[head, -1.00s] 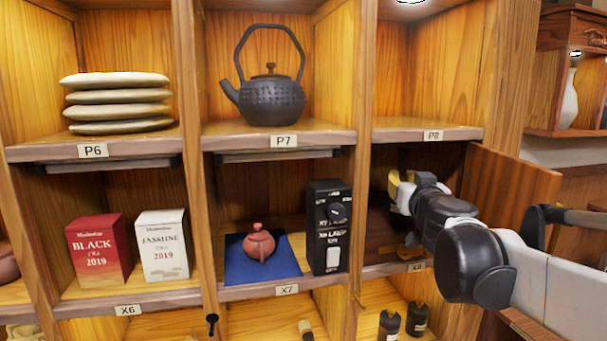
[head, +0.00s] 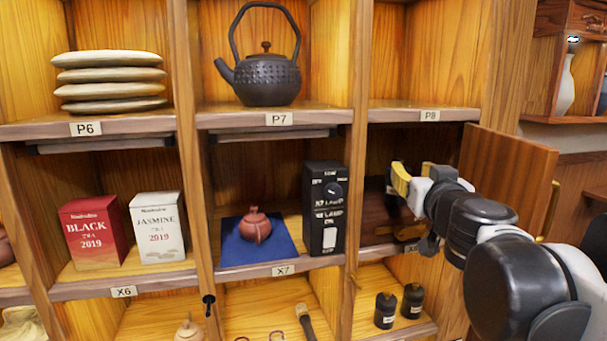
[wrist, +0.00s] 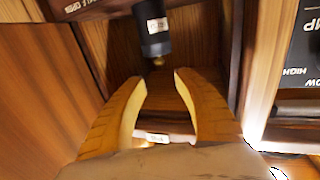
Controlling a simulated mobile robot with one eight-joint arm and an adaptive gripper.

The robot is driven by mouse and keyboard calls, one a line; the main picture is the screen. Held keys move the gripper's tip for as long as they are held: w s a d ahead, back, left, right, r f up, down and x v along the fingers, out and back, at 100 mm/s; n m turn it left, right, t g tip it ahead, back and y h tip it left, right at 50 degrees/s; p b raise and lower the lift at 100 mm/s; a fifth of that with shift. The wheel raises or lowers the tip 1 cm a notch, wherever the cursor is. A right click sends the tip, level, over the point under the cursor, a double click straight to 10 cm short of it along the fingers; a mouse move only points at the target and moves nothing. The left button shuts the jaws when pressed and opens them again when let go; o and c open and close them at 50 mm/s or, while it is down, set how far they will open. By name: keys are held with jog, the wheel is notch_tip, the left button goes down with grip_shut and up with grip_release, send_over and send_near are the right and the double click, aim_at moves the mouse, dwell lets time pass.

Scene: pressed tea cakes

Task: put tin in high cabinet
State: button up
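A small dark tin with a white-and-red label and a knobbed lid (wrist: 154,34) shows in the wrist view, which is turned roughly upside down. It stands inside the compartment with the open wooden door (head: 505,178), marked X8. In the head view I cannot make this tin out. My gripper (head: 412,174) is at that compartment's opening. Its two yellow fingers (wrist: 160,82) are spread, with nothing between them. The tin is just beyond the fingertips and looks apart from them.
A dark box (wrist: 82,8) stands by the tin. Two dark tins (head: 386,311) stand on the shelf below. The shelf marked P8 (head: 400,113) looks empty.

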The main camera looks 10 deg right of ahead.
aim_at(348, 215)
jog(key=s+a+f+n+y, duration=0.1)
jog(key=a+f+y, duration=0.1)
jog(key=a, duration=0.2)
jog(key=s+a+f+n+g+y, duration=0.1)
jog(key=a+f+y, duration=0.1)
jog(key=a+f, duration=0.1)
jog(key=s+a+f+n+y, duration=0.1)
jog(key=a+f+y, duration=0.1)
jog(key=a, duration=0.3)
jog(key=shift+s+a+f+n, duration=0.2)
jog(key=shift+s+a+n, duration=0.1)
jog(key=shift+a+n, duration=0.1)
jog(key=s+a+f+g+y, duration=0.1)
jog(key=s+a+f+g, duration=0.2)
jog(key=s+f, duration=0.35)
jog(key=s+a+f+g, duration=0.3)
jog(key=f+g, duration=0.1)
jog(key=f, duration=0.6)
jog(key=s+d+f+g+h, duration=0.2)
jog(key=s+d+f, duration=0.1)
jog(key=s+f, duration=0.2)
jog(key=shift+f+m, duration=0.4)
jog(key=shift+f, duration=0.25)
